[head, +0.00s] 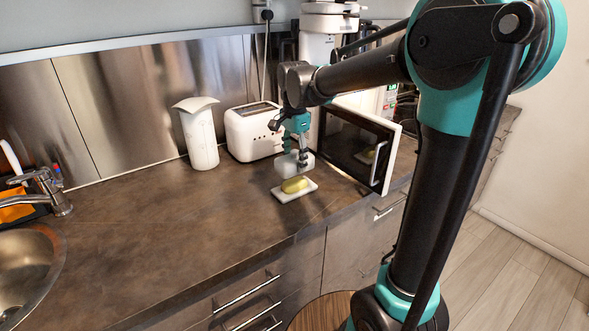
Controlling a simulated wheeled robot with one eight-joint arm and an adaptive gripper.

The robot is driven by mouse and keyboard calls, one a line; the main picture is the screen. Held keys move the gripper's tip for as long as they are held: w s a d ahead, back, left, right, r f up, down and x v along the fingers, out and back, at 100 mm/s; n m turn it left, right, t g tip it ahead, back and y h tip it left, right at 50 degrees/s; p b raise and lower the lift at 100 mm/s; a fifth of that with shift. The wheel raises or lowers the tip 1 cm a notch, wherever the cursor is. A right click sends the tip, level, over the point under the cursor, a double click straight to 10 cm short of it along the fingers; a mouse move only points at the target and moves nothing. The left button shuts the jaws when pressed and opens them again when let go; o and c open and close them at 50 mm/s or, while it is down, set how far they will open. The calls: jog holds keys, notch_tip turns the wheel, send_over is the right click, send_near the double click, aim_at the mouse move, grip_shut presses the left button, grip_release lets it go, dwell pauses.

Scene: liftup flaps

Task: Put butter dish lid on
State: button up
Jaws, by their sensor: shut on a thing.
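The butter dish base (290,195) is a shallow white tray on the brown counter, with a yellow block of butter (295,184) on it. My gripper (297,158) is above the dish, pointing down. It is shut on the pale, box-like butter dish lid (289,166), which appears just above and behind the butter. From this angle I cannot tell whether the lid touches the butter or the base. The fingertips partly cover the lid.
A white toaster (254,131) stands behind the dish. A microwave with its door open (377,158) is close on the right. A white pitcher (198,135) and a sink (25,265) are to the left. The counter between sink and dish is clear.

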aim_at(295, 180)
jog(key=shift+f, duration=1.75)
jog(key=shift+f, duration=0.15)
jog(key=shift+f, duration=0.35)
jog(key=shift+f, duration=0.1)
jog(key=o, duration=1.2)
jog(key=shift+o, duration=0.2)
notch_tip(295, 180, up, 13)
jog(key=shift+r, duration=0.1)
